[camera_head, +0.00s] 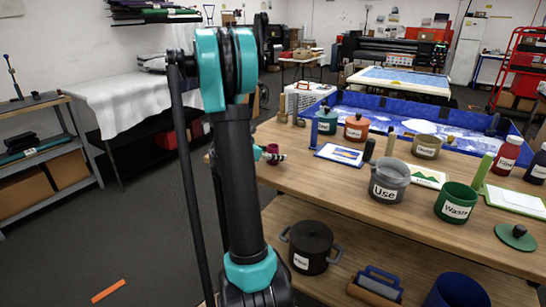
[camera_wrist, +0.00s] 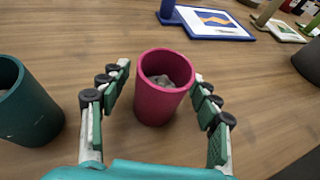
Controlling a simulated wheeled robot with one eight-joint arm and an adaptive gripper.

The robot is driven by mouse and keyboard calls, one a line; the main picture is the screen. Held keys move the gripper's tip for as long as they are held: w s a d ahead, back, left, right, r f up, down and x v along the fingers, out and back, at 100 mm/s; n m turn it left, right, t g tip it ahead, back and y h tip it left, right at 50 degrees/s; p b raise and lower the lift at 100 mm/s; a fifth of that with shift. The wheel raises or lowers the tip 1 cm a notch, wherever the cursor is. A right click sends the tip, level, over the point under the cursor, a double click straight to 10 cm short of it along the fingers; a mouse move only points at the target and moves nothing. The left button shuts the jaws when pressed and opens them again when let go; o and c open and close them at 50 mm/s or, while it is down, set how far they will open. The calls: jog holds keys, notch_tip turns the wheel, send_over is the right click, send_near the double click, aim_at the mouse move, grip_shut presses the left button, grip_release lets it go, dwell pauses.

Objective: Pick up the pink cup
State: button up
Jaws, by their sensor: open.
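The pink cup (camera_wrist: 158,102) stands upright on the wooden table between the two fingers of my gripper (camera_wrist: 160,98) in the wrist view. Something greyish shows inside the cup. The fingers are open, one on each side, with a visible gap to the cup on at least the left. In the head view the cup (camera_head: 272,158) is small, near the table's left edge, and my gripper (camera_head: 270,153) is beside it, partly hidden behind my arm.
A dark teal cup (camera_wrist: 28,105) stands close to the left of my gripper. A framed picture (camera_wrist: 212,22) lies beyond the cup. The wooden table (camera_head: 330,190) also carries a grey pot (camera_head: 388,170) labelled "Use" and a green "Waste" pot (camera_head: 456,192). Bare wood surrounds the cup's right side.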

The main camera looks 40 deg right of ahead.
jog(key=x, duration=0.2)
jog(key=shift+w+d+f, duration=0.1)
jog(key=shift+d+f, duration=0.1)
jog(key=shift+d, duration=0.1)
jog(key=c, duration=1.4)
